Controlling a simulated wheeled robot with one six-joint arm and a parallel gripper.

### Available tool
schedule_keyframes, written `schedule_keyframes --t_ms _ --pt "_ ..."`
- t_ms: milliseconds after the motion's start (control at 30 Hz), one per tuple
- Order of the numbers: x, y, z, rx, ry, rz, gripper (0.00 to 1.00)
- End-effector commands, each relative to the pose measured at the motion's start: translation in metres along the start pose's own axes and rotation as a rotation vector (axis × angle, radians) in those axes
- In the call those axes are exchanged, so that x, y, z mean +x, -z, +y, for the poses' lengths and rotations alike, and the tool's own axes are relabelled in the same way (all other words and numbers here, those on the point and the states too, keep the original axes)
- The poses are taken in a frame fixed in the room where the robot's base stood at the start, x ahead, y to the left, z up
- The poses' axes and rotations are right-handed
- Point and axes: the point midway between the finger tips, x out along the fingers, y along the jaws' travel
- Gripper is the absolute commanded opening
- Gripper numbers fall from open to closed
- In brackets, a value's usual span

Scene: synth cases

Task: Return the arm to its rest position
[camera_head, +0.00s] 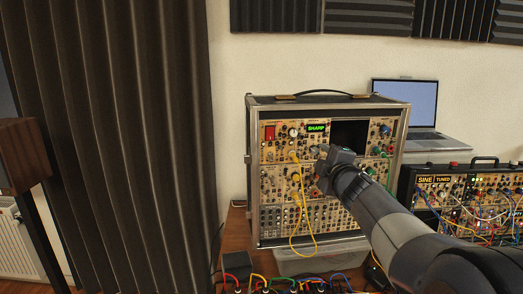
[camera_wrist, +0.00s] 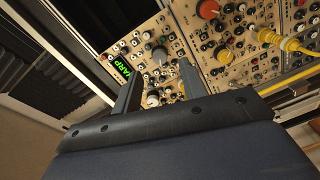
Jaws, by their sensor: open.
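My arm (camera_head: 400,232) reaches from the lower right of the head view to the upright modular synth case (camera_head: 404,140). My gripper (camera_head: 322,165) is in front of the middle of its panel, below the green display (camera_head: 316,127) that reads "SHARP". In the wrist view my gripper (camera_wrist: 159,82) has its two fingers apart, with panel knobs (camera_wrist: 159,55) showing between and beyond them. I see nothing held. I cannot tell whether the fingertips touch the panel. My wrist housing hides the lower part of that view.
Yellow patch cables (camera_head: 313,236) hang on the case front. A dark empty slot (camera_head: 349,134) is above my gripper. A second synth (camera_head: 457,196) and a laptop (camera_head: 408,108) stand right. Coloured cables (camera_head: 290,279) line the front. A dark curtain (camera_head: 120,140) is left.

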Motion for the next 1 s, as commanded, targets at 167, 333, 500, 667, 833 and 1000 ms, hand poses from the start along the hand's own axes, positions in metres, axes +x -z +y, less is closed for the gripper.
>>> schedule_keyframes --t_ms 167,333,500,667,833,1000 --pt "0.030 0.001 0.000 0.001 0.002 0.002 0.41" --pt "0.041 0.001 0.003 0.103 0.000 0.004 0.41" --pt "0.040 0.001 0.003 0.310 -0.001 0.010 0.41" --pt "0.040 0.000 0.003 0.500 -0.002 0.016 0.41" --pt "0.040 0.000 0.003 0.700 -0.004 0.022 0.41" --pt "0.040 0.000 0.003 0.902 -0.005 0.028 0.41"
